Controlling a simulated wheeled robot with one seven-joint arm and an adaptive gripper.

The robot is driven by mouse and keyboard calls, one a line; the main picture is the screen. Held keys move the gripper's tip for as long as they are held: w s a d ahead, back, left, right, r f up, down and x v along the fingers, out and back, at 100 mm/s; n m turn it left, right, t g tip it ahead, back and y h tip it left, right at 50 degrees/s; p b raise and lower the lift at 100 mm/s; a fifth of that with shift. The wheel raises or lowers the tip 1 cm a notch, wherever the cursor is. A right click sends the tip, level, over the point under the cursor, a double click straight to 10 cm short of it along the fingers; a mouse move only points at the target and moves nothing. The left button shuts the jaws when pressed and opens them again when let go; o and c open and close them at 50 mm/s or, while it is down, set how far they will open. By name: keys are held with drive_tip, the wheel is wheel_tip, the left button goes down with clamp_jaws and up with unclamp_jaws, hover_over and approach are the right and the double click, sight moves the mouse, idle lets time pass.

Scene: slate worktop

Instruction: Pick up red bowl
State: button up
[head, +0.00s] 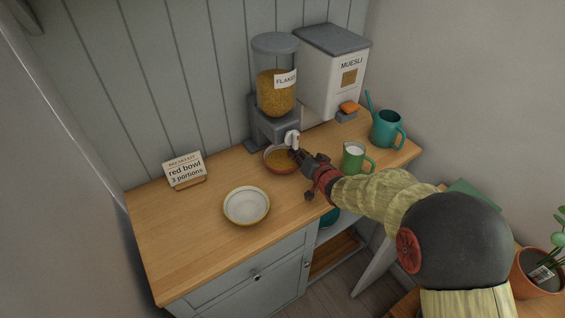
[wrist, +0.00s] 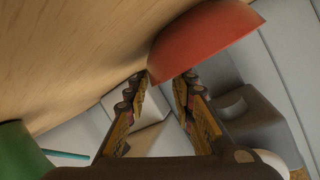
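The red bowl (head: 281,168) stands on the wooden worktop under the spout of the flakes dispenser (head: 276,92), with yellowish flakes inside. My gripper (head: 297,157) is at the bowl's right side. In the wrist view the bowl (wrist: 208,40) is just ahead of my gripper (wrist: 160,84). The two fingers are apart, and the near edge of the bowl shows at the gap between their tips. I cannot tell whether a finger touches it.
A cream plate (head: 246,205) lies on the worktop (head: 165,240) at front left. A green jug (head: 352,158) with white contents stands right of the bowl, close to my arm. A teal watering can (head: 386,130) and a muesli dispenser (head: 335,75) stand behind.

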drive_tip(key=shift+c, duration=0.4)
clamp_jaws()
drive_tip(key=shift+s, duration=0.1)
